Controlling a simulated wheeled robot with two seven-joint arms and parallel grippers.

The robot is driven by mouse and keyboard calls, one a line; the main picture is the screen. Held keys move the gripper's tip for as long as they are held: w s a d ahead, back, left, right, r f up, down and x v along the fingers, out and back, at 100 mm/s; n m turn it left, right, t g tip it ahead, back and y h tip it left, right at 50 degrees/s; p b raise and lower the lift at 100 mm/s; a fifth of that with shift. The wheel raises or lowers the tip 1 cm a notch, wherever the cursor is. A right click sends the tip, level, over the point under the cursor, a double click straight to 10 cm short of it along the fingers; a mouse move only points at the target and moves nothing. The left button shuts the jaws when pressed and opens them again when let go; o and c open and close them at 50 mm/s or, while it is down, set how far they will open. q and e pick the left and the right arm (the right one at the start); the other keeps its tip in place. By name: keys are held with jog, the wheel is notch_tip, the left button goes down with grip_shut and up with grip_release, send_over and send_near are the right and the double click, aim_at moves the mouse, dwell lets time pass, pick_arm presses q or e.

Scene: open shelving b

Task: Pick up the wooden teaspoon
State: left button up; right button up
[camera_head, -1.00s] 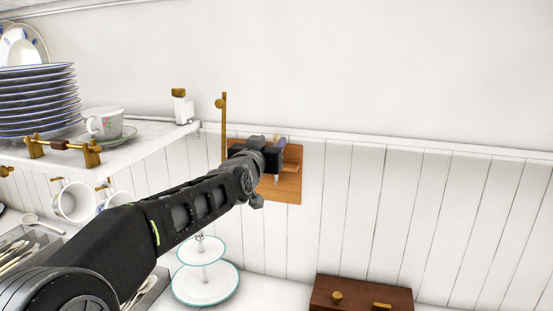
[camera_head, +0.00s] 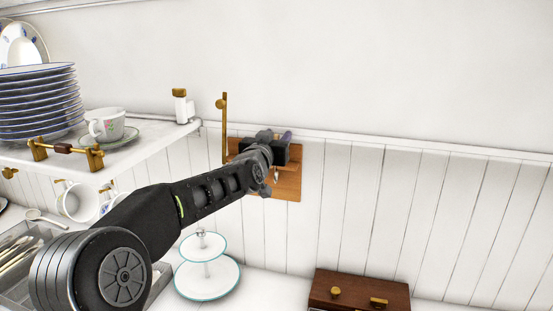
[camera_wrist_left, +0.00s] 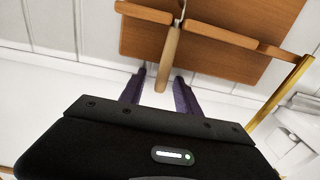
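The wooden teaspoon (camera_wrist_left: 168,58) shows in the left wrist view as a pale wooden handle sitting in a slot of a wooden wall rack (camera_wrist_left: 216,50). A thin metallic part continues beyond the slot, and a small piece of it shows below my gripper in the head view (camera_head: 277,173). My left gripper (camera_wrist_left: 161,78) is open, with one purple-grey finger on each side of the handle's free end and gaps showing. In the head view the gripper (camera_head: 286,137) is in front of the rack and hides most of the handle. My right gripper is in neither view.
A brass post (camera_head: 224,125) stands just left of the rack. A white shelf (camera_head: 150,145) at left bears stacked plates (camera_head: 38,100) and a cup (camera_head: 106,124). Below are a tiered stand (camera_head: 207,277) and a wooden box (camera_head: 352,292). The wall at right is clear.

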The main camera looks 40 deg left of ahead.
pick_arm(q)
grip_shut()
dwell(0.4)
dwell(1.0)
